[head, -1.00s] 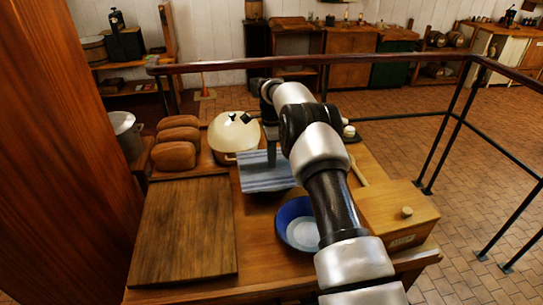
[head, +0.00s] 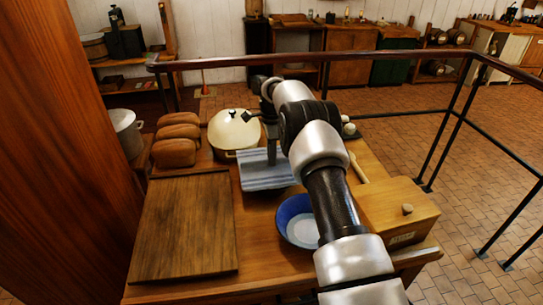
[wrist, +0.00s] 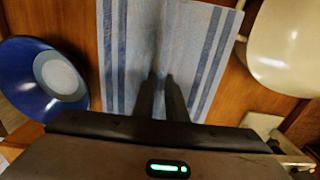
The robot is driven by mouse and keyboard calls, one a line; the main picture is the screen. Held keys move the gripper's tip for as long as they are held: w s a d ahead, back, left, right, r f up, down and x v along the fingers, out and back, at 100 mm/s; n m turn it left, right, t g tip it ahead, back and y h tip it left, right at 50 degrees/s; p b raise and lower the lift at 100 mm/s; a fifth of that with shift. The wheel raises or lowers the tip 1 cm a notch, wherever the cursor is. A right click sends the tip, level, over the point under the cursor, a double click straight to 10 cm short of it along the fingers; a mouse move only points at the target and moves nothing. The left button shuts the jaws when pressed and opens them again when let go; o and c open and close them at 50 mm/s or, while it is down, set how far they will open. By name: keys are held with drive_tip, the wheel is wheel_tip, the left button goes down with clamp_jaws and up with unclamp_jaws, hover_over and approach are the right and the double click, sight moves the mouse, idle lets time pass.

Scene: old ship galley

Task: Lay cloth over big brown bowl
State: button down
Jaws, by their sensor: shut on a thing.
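The cloth (head: 258,176) is pale blue with darker blue stripes. It lies spread out near the middle of the table, between the cream pot and the blue bowl. My gripper (wrist: 160,80) points down at the middle of the cloth (wrist: 205,45) and is shut on it. In the head view my gripper (head: 271,158) is partly covered by my arm. I cannot pick out a big brown bowl in either view. My arm and the cloth hide part of the table. I cannot tell whether anything is under the cloth.
A blue bowl (head: 290,210) stands in front of the cloth. A cream lidded pot (head: 232,130) stands close behind it. Several loaves (head: 174,152) and a dark wooden board (head: 185,228) fill the left. A wooden box (head: 395,210) is at the right. A rail (head: 400,62) runs behind the table.

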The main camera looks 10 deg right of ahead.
drive_tip(key=shift+f, duration=0.3)
idle(0.5)
drive_tip(key=c, duration=1.7)
unclamp_jaws()
drive_tip(key=shift+r, duration=0.1)
drive_tip(key=shift+r+p, duration=1.45)
drive_tip(key=shift+r, duration=2.45)
